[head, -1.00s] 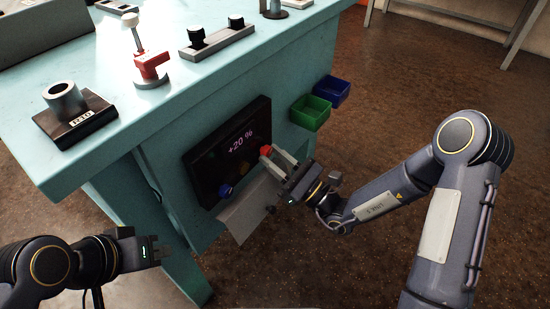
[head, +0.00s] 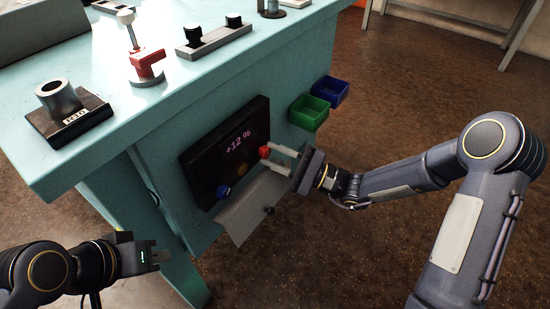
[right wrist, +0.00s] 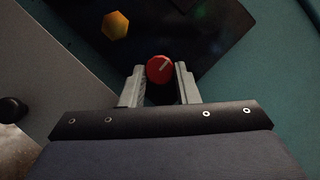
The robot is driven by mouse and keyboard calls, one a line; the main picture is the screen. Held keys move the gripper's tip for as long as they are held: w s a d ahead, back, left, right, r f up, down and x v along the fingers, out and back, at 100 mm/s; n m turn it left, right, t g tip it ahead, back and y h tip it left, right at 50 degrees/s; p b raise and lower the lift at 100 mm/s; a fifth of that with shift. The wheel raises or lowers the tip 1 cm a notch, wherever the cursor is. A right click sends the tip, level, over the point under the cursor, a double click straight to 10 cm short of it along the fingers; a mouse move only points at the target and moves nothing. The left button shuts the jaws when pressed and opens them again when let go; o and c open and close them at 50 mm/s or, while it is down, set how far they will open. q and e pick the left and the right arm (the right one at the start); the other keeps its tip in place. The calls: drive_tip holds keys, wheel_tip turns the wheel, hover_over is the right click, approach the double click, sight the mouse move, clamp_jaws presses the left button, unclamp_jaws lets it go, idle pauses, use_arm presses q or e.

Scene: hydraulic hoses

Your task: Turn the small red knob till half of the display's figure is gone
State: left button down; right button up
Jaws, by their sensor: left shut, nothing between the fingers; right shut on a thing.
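The dark display panel (head: 205,168) on the bench's teal side reads "+12 %" (head: 238,143) in pinkish figures. The small red knob (head: 264,152) sits at the panel's right edge. In the right wrist view the red knob (right wrist: 160,69) shows a pale line mark tilted to the upper right. My right gripper (head: 269,156) is shut on the red knob, with one finger on each side of it (right wrist: 160,80). My left gripper (head: 164,257) is shut and empty at the lower left, well away from the panel.
A blue knob (head: 223,192) and a yellow knob (head: 243,168) are also on the panel. A grey plate (head: 252,210) slopes below it. Green (head: 309,112) and blue (head: 331,91) bins hang to the right. A red clamp (head: 146,66) stands on the bench top.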

drive_tip(key=shift+n+g, duration=0.6)
drive_tip(key=shift+n, duration=0.6)
drive_tip(key=shift+b, duration=0.3)
drive_tip(key=o, duration=1)
